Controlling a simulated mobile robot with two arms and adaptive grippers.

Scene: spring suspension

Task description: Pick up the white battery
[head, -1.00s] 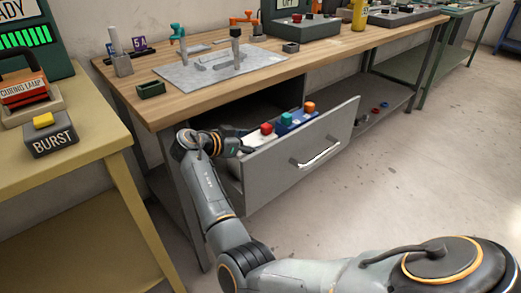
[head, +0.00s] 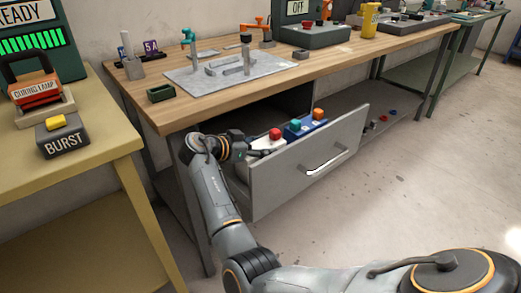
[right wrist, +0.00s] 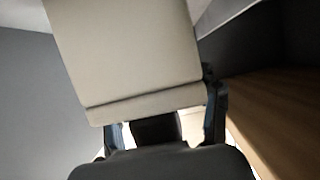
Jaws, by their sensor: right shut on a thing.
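The white battery (head: 268,143), with a red top, is in the open drawer (head: 310,165) under the wooden bench, at the drawer's left part. My right gripper (head: 257,152) reaches in over the drawer's left side and is shut on the battery. In the right wrist view the battery is a large pale block (right wrist: 125,55) between the two fingers (right wrist: 165,128), filling much of the picture. How far it is off the drawer floor cannot be told. My left gripper is not in view.
Blue batteries with a teal top (head: 295,127) and an orange top (head: 318,117) sit beside it in the drawer. The bench top (head: 330,68) overhangs the drawer. A yellow table (head: 85,155) stands at the left. The floor in front of the drawer is free.

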